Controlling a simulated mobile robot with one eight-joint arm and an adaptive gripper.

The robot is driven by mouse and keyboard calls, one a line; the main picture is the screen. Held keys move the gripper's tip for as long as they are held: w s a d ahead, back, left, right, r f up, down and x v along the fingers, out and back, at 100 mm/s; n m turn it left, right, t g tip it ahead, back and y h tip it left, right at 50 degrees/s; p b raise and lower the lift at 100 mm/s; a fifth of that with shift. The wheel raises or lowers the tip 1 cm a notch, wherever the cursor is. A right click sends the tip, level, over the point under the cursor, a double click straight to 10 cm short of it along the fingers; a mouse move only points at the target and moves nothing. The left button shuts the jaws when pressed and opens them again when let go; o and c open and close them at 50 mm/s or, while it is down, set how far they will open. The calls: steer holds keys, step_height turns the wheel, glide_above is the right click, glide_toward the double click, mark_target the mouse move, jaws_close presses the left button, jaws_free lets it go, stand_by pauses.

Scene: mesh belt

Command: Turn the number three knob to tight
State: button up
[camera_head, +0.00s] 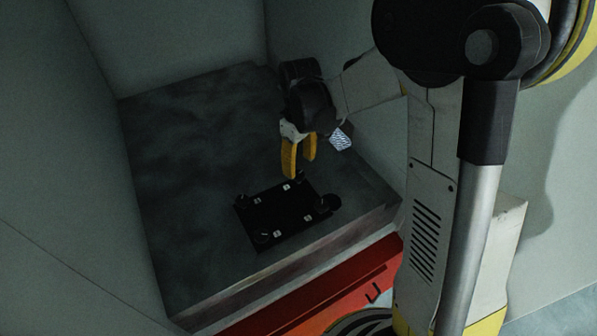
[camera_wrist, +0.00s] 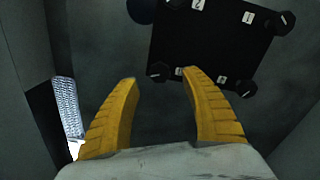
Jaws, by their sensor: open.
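A black plate (camera_head: 279,216) with a dark knob near each corner and small white number labels lies on the dark block. In the wrist view the plate (camera_wrist: 205,40) is at the upper right. The labels near its far edge read 2 and 1; the two on the near edge are too small to read. I cannot tell which knob is number three. One near-edge knob (camera_wrist: 158,72) shows between my fingertips in the wrist view; another near-edge knob (camera_wrist: 245,88) is to the right. My gripper (camera_head: 299,167) has yellow fingers, open and empty, pointing down above the plate's far edge.
The dark block (camera_head: 185,165) has bare room left of and behind the plate. Pale walls (camera_head: 180,45) stand close behind and at the left. A red strip (camera_head: 340,290) runs along the front. A whitish mesh piece (camera_wrist: 66,100) shows left of my fingers.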

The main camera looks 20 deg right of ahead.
mark_target(299, 174)
step_height(299, 174, down, 5)
steer(key=shift+w+r, duration=0.1)
steer(key=shift+w, duration=0.05)
steer(key=c, duration=1.2)
steer(key=m+b, duration=0.3)
steer(key=m, duration=0.1)
steer(key=shift+m, duration=0.3)
steer(key=m+b, duration=0.3)
steer(key=m, duration=0.2)
steer(key=shift+m, duration=0.3)
